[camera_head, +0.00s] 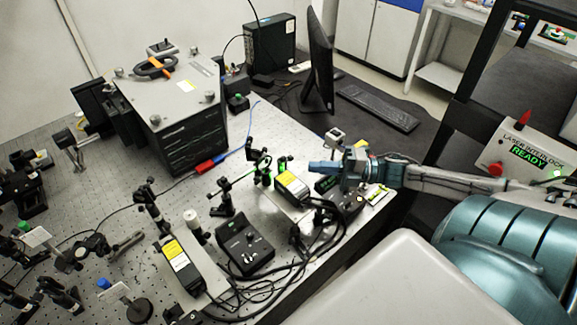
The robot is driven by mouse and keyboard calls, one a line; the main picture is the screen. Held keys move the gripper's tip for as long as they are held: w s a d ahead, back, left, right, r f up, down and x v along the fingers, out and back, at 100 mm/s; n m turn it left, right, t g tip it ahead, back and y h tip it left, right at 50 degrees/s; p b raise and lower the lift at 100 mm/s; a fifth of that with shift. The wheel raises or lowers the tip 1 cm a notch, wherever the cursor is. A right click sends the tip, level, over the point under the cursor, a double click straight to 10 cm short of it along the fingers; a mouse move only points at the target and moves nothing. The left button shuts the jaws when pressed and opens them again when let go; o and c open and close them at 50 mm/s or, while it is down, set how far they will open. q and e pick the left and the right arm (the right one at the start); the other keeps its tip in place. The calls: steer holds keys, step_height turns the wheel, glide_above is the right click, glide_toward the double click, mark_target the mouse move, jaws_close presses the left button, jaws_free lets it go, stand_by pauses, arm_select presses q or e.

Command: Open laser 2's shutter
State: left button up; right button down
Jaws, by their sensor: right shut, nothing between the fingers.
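Two black laser heads with yellow labels are on the bench: a nearer one (180,266) at the lower middle and a farther one (293,188) to its right. I cannot read which is laser 2, and no shutter can be made out clearly. A black control box (245,247) with knobs lies between them. A second dark box with a small green display (327,184) lies partly under my right gripper. My right gripper (312,167) is shut and empty, above and just right of the farther laser head. My left gripper is out of view.
Black cables (318,232) loop beside the farther laser toward the bench's front edge. A large grey instrument (172,90), a monitor (320,65) and a keyboard (378,108) stand behind. An interlock panel (525,152) at right reads READY. Optic mounts crowd the left.

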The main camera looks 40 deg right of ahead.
mark_target(290, 175)
steer(key=x, duration=0.6)
steer(key=shift+w+a+r, duration=0.1)
steer(key=shift+w+a, duration=0.3)
steer(key=shift+a, duration=0.1)
